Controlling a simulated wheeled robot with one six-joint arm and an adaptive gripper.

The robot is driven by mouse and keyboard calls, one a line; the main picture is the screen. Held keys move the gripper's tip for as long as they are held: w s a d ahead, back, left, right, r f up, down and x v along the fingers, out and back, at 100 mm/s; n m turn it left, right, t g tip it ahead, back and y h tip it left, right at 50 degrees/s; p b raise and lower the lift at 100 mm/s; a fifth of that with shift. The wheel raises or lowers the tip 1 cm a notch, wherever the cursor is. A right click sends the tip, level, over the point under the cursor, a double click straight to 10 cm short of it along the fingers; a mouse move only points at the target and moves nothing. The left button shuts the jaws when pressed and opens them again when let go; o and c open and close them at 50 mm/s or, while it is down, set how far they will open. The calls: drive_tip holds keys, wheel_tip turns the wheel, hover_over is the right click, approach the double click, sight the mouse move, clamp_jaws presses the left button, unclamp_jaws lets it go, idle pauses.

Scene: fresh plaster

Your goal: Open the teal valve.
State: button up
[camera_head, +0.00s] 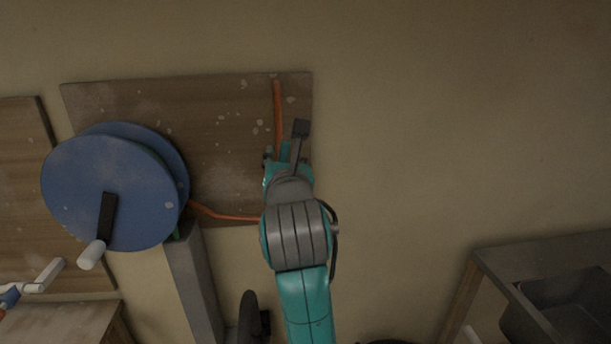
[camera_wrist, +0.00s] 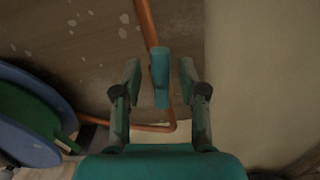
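The teal valve's lever (camera_wrist: 160,78) stands upright in the wrist view, roughly in line with the copper pipe (camera_wrist: 147,24) behind it. My gripper (camera_wrist: 160,76) is open, with one finger on each side of the lever and a visible gap on both sides. In the head view my gripper (camera_head: 285,159) is in front of the wooden board (camera_head: 225,130), by the pipe. A bit of teal, seemingly the lever, shows between its fingers there. The valve body is hidden.
A blue reel (camera_head: 105,185) with a white-handled crank stands left of my gripper; its edge also shows in the wrist view (camera_wrist: 25,145). A grey post (camera_head: 193,285) is below it. A dark sink (camera_head: 560,305) is at lower right. The plaster wall on the right is bare.

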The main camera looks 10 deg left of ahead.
drive_tip(key=v, duration=1.2)
idle(0.4)
drive_tip(key=shift+r, duration=0.1)
